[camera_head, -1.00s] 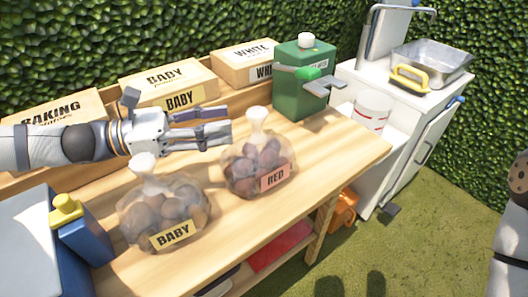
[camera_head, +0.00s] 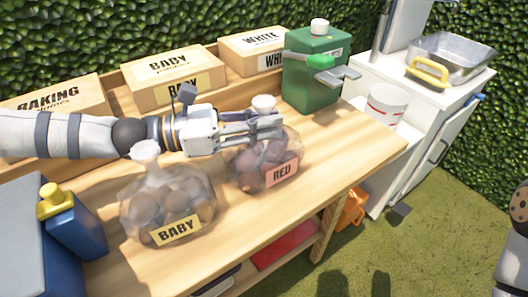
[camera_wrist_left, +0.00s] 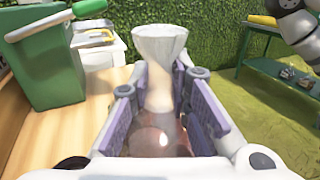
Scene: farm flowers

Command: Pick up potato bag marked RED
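The RED potato bag (camera_head: 262,162) is a clear bag of reddish potatoes with a pink RED label, upright on the wooden table. My left gripper (camera_head: 272,124) is level at its neck, below the pale flared top (camera_head: 264,103). In the left wrist view, the bag's neck (camera_wrist_left: 159,88) stands between the two purple-padded fingers (camera_wrist_left: 161,85). The fingers look parted, with narrow gaps beside the neck; firm contact is not visible. The fingers hide part of the bag in the head view. My right gripper is not in view.
The BABY potato bag (camera_head: 168,205) stands to the left, beneath my left forearm. Labelled boxes (camera_head: 172,77) line the back. A green jug (camera_head: 312,75) stands behind the RED bag. Blue containers (camera_head: 75,228) are at the left. The table's front right is clear.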

